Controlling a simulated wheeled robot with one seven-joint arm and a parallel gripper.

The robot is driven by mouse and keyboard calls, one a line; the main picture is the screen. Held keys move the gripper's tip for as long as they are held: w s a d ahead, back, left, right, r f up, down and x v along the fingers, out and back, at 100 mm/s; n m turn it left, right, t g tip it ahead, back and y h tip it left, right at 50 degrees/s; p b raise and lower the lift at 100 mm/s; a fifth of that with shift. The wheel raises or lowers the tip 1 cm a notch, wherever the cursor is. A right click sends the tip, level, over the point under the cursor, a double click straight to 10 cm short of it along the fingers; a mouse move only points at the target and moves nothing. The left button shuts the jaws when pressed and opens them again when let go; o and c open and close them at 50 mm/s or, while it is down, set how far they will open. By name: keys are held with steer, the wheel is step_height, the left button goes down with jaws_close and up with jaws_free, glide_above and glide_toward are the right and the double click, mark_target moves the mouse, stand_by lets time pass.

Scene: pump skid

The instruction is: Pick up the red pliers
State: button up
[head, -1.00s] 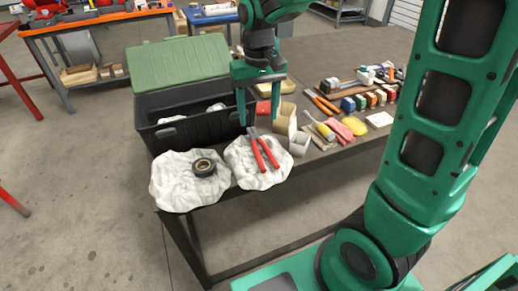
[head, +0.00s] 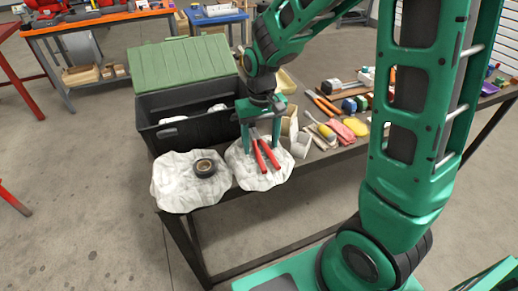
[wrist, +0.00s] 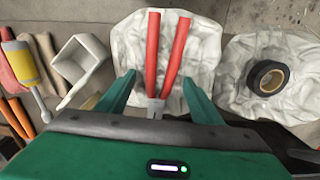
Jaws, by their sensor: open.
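The red pliers (head: 265,155) lie on a crumpled white cloth (head: 245,176) near the table's front edge, handles toward the front. In the wrist view their two red handles (wrist: 151,55) point up and the grey head is near the gripper body. My gripper (head: 260,150) is above the cloth, pointing down, with its fingers on either side of the pliers. In the wrist view my gripper (wrist: 156,85) is open, one green finger left and one right of the pliers, with gaps on both sides. The pliers' jaw tip is partly hidden by the gripper.
A roll of black tape (head: 204,168) lies on another white cloth (head: 180,190) at left. An open dark toolbox (head: 165,105) with a green lid stands behind.

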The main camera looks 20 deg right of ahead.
steer(key=shift+c, duration=0.7)
steer(key=c, duration=0.9)
steer(key=shift+r, duration=0.1)
